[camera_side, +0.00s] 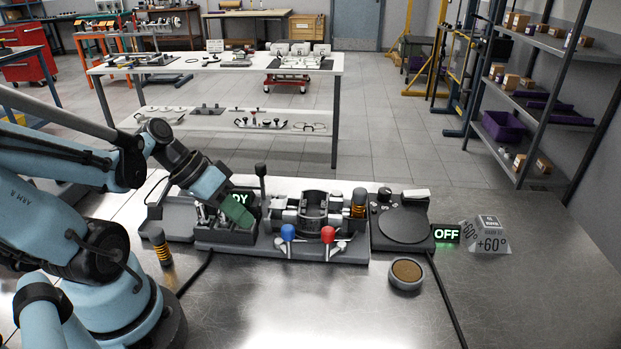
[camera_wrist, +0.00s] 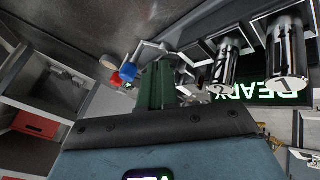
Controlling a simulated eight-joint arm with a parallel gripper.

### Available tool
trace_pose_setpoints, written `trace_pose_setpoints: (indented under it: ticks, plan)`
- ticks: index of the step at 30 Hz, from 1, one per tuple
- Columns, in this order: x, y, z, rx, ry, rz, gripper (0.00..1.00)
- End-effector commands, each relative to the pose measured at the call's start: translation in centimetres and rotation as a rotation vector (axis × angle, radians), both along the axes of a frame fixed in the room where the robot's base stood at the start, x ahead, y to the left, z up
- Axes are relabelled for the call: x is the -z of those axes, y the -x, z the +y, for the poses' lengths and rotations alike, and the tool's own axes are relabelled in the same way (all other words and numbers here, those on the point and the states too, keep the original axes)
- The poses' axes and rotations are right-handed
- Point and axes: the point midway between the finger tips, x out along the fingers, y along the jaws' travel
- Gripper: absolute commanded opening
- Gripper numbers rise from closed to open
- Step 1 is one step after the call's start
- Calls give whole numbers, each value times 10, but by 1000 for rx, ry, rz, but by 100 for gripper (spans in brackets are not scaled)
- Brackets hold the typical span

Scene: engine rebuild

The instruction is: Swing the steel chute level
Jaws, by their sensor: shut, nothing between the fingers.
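My gripper (camera_side: 240,216) has dark green fingers and points down to the right over the left part of the bench fixture. In the wrist view its fingers (camera_wrist: 154,86) are together with nothing between them. The fixture (camera_side: 345,249) has a curved metal cradle (camera_side: 314,208) at its middle, with a blue knob (camera_side: 288,232) and a red knob (camera_side: 328,234) in front. The blue knob (camera_wrist: 128,72) also shows in the wrist view, beyond the fingertips. I cannot tell for sure which part is the steel chute or how it is tilted; my gripper hides part of the fixture's left side.
A READY sign (camera_wrist: 268,93) and cylinders marked 1 (camera_wrist: 287,62) and 2 (camera_wrist: 224,66) are right of the fingers. A black lever (camera_side: 261,177) stands behind the gripper.

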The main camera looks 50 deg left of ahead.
Motion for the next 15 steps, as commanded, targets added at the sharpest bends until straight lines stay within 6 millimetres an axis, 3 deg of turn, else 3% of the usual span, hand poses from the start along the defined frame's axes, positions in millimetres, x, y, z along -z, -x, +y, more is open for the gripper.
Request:
trace_pose_setpoints:
  ticks: [15]
  plan:
    - [-37,23,16,-5,0,0,0]
